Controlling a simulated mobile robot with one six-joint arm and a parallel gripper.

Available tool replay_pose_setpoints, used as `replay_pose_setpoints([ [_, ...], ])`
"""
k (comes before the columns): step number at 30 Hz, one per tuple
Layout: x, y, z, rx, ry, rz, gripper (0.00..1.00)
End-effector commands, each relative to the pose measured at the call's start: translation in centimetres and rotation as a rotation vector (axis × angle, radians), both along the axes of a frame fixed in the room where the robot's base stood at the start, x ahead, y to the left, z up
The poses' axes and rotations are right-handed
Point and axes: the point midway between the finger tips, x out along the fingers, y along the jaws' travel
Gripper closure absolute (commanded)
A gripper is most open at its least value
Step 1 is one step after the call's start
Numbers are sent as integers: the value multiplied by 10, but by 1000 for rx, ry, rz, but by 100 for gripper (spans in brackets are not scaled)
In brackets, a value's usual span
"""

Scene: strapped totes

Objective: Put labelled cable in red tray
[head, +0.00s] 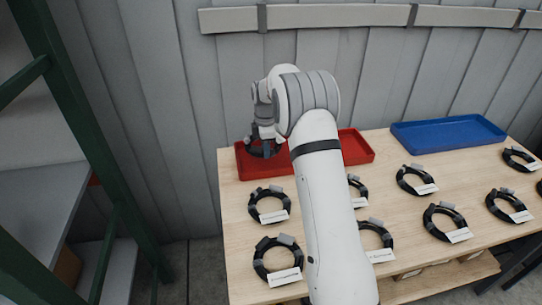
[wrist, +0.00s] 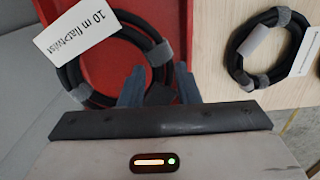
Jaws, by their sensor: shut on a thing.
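My gripper (head: 265,139) is shut on a black coiled cable (head: 257,152) at the left end of the red tray (head: 355,147). In the wrist view, my gripper (wrist: 160,86) grips the near side of the cable (wrist: 72,78). The coil has grey straps and a white label (wrist: 88,33) that starts with "10 m"; the rest is hard to read. The coil lies over the floor of the red tray (wrist: 190,25). I cannot tell whether it touches the tray. My arm hides the middle of the tray.
Several other black coils with white labels, such as one at the front left (head: 263,258), lie on the wooden table (head: 235,225). One coil (wrist: 240,50) lies beside the red tray. A blue tray (head: 447,132) at the back right is empty. A green rack post (head: 85,110) stands left.

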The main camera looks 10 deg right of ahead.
Motion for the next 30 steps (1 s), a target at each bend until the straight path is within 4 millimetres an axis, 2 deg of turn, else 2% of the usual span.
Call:
replay_pose_setpoints([
  [7,0,5,-21,0,-1,8,100],
  [14,0,6,-51,0,0,10,100],
  [28,1,7,-59,0,-3,10,100],
  [29,0,7,-60,0,-2,10,70],
  [30,0,7,-59,0,-2,10,66],
])
